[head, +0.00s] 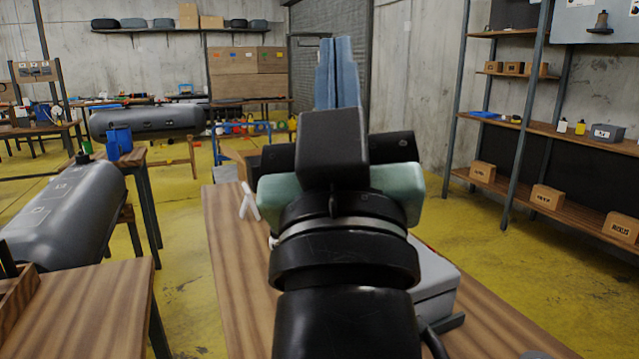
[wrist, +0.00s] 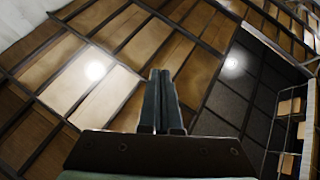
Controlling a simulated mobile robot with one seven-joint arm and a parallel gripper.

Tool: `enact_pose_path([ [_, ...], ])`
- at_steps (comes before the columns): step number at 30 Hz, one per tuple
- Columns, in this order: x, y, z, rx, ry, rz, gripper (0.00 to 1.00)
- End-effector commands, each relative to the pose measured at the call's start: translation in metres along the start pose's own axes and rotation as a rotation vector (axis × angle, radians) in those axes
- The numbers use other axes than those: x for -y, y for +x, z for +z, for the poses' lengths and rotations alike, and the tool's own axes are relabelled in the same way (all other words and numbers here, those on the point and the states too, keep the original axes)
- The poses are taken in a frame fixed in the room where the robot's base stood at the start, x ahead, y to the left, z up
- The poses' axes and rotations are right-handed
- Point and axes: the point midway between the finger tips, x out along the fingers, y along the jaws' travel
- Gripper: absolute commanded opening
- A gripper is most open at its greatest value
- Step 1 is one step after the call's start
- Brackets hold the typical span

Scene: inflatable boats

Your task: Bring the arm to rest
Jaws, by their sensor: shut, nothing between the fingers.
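My gripper (head: 338,75) stands in the middle of the head view with its two blue-grey fingers pointing up, above the wooden table. The fingers are together with nothing between them. In the wrist view my gripper (wrist: 159,82) also shows its fingers side by side and touching, facing the ceiling (wrist: 200,50). My arm hides the middle of the table in the head view.
The wooden table (head: 232,270) carries a white object (head: 249,201) and a grey box (head: 432,285). Grey inflatable tubes (head: 66,205) lie at the left. Shelves (head: 500,185) stand at the right. Yellow floor (head: 480,240) is clear between table and shelves.

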Motion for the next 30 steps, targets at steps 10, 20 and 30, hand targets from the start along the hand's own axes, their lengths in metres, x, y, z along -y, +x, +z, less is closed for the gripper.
enact_pose_path([
  [10, -0.008, 0.013, -0.119, -0.154, 0.176, 0.005, 0.0],
  [20, -0.018, 0.063, -0.181, -0.152, 0.174, 0.004, 0.0],
  [30, -0.023, 0.089, -0.213, -0.151, 0.173, 0.003, 0.0],
])
